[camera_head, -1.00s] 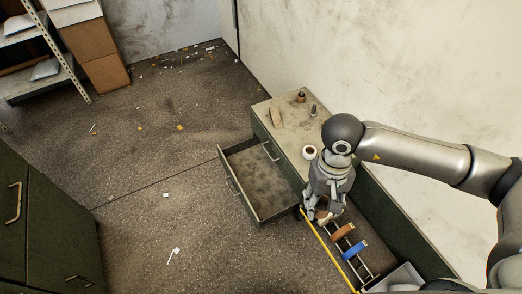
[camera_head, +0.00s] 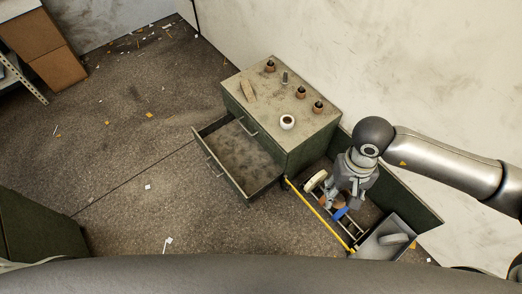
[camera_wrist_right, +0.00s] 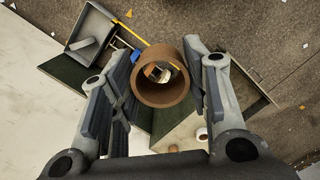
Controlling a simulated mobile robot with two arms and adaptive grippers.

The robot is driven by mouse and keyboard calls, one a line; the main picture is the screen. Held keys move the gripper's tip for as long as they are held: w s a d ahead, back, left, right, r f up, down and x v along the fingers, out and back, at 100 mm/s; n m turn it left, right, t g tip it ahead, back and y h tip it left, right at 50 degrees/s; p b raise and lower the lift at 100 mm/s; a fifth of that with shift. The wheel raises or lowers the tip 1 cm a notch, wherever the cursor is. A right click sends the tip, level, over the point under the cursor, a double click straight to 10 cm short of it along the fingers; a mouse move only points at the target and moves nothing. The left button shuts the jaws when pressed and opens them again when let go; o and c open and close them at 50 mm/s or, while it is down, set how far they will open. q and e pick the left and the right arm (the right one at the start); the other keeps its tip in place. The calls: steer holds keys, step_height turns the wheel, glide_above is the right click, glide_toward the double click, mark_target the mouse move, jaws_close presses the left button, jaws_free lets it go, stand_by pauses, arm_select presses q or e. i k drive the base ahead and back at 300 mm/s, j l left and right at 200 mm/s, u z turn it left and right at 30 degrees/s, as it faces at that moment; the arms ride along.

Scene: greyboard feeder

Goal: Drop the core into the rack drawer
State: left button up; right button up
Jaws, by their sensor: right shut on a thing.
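My right gripper (camera_head: 338,194) is over the green bin beside the cabinet. In the right wrist view its fingers (camera_wrist_right: 160,85) are shut on a brown, hollow tube-like core (camera_wrist_right: 160,100). In the head view the held core is hard to tell from the brown roll below. The rack drawer (camera_head: 212,170) is pulled out of the green cabinet, left of the gripper, and looks empty. The drawer also shows at the right of the wrist view (camera_wrist_right: 262,97). The gripper and core are apart from the drawer. My left gripper is not in view.
The bin holds a white roll (camera_head: 315,180), a blue roll (camera_head: 340,213) and a grey tray (camera_head: 370,247). A yellow edge (camera_head: 318,212) runs along its front. Floor left of the drawer is open, with scraps.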

mark_target(240, 164)
steer(key=i+j+z, duration=0.15)
steer(key=j, duration=0.35)
steer(key=i+j+z, duration=0.1)
steer(key=j, duration=0.4)
steer(key=i+j+z, duration=0.15)
steer(key=j, duration=0.4)
steer(key=i+j+z, duration=0.15)
steer(key=j, duration=0.35)
